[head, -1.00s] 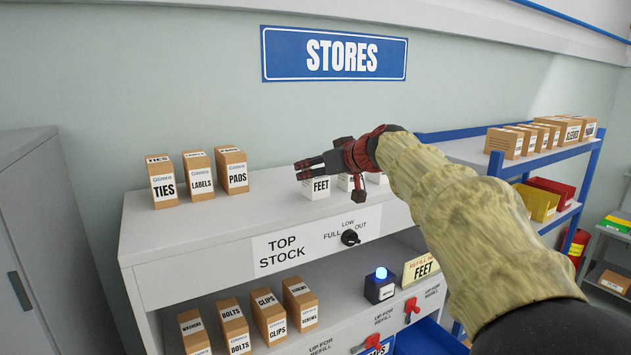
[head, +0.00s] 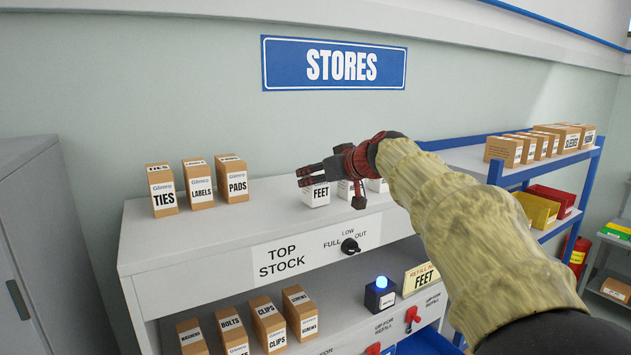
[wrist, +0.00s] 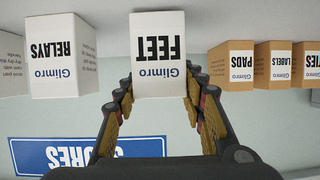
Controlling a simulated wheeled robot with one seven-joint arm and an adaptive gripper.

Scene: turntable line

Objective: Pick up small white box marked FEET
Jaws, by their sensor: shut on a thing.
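The small white box marked FEET (head: 317,196) is upright at the top of the white stores unit (head: 225,226), left of two other white boxes. My gripper (head: 303,176) reaches in from the right and covers the box's upper part. In the wrist view, which is upside down, the FEET box (wrist: 158,62) fills the space between my two fingers (wrist: 160,92). My gripper is shut on it. I cannot tell whether its base touches the shelf top.
A white RELAYS box (wrist: 62,60) stands beside the FEET box, with another white box beyond it. Brown TIES (head: 163,192), LABELS (head: 198,185) and PADS (head: 232,181) boxes stand to the left, across a free gap. A blue-framed rack (head: 580,190) stands at right.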

